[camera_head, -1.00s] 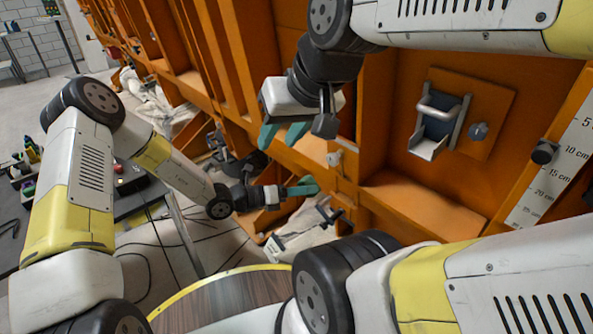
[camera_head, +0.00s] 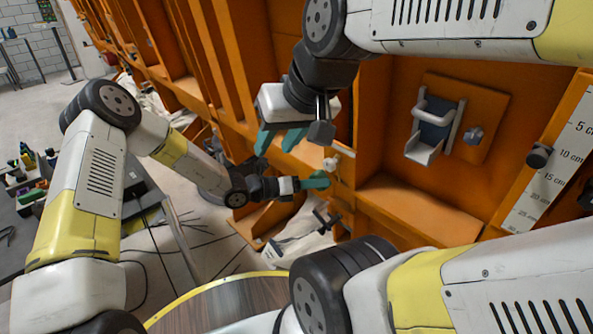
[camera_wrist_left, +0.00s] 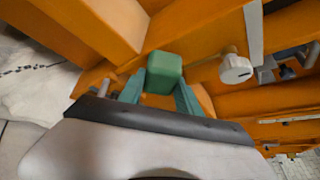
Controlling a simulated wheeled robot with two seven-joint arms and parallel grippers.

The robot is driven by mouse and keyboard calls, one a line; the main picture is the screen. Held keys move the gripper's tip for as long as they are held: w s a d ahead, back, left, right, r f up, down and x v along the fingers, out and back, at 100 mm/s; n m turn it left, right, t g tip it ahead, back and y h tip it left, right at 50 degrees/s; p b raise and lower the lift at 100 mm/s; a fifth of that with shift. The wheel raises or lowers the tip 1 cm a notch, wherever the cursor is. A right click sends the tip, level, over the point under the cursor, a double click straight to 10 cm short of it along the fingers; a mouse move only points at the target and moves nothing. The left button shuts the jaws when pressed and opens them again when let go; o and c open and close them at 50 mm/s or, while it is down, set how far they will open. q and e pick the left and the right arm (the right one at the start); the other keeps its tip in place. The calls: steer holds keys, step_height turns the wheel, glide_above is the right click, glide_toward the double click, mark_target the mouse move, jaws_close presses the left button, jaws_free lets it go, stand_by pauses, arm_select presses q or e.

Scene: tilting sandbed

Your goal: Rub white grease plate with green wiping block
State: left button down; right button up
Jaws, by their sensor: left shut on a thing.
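My left gripper (camera_head: 312,182), on the arm from the left, is in front of the orange frame. In the left wrist view, its teal fingers (camera_wrist_left: 161,92) are shut on the green wiping block (camera_wrist_left: 164,70). The block is hard to tell from the fingers in the head view. My right gripper (camera_head: 281,142), upper centre, has its teal fingers apart with nothing seen between them. No white grease plate can be made out for certain. A small round white knob-like part (camera_wrist_left: 236,69) shows right of the block in the left wrist view.
The orange frame (camera_head: 415,207) with ribs and ledges fills the centre and right. It carries a metal bracket (camera_head: 432,131) and a white centimetre scale (camera_head: 550,150). A dark table (camera_head: 150,190) with cables below stands left. A round wooden top (camera_head: 215,307) is at the bottom.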

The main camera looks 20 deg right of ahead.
arm_select(q)
steer(key=shift+w+d+r, duration=0.1)
steer(key=shift+w+d, duration=0.1)
steer(key=shift+d, duration=0.25)
steer(key=shift+w+d+r, duration=0.1)
steer(key=shift+w+d, duration=0.05)
steer(key=shift+d, duration=0.3)
stand_by(0.4)
steer(key=shift+s, duration=0.1)
steer(key=shift+s+d, duration=1.55)
steer(key=shift+s, duration=2.45)
steer(key=shift+w+a, duration=0.55)
steer(key=shift+w, duration=0.8)
steer(key=shift+w+a, duration=0.5)
steer(key=shift+w, duration=0.9)
steer(key=shift+w+a, duration=0.55)
steer(key=shift+w, duration=0.8)
steer(key=shift+s+a+f, duration=0.2)
steer(key=shift+s+a, duration=0.2)
steer(key=shift+a, duration=0.5)
steer(key=shift+s+a+f, duration=0.15)
steer(key=shift+s+a, duration=0.2)
steer(key=shift+a, duration=0.55)
steer(key=shift+s+a+f, duration=0.2)
steer(key=shift+s+a, duration=0.2)
steer(key=shift+a, duration=0.5)
steer(key=shift+a, duration=0.1)
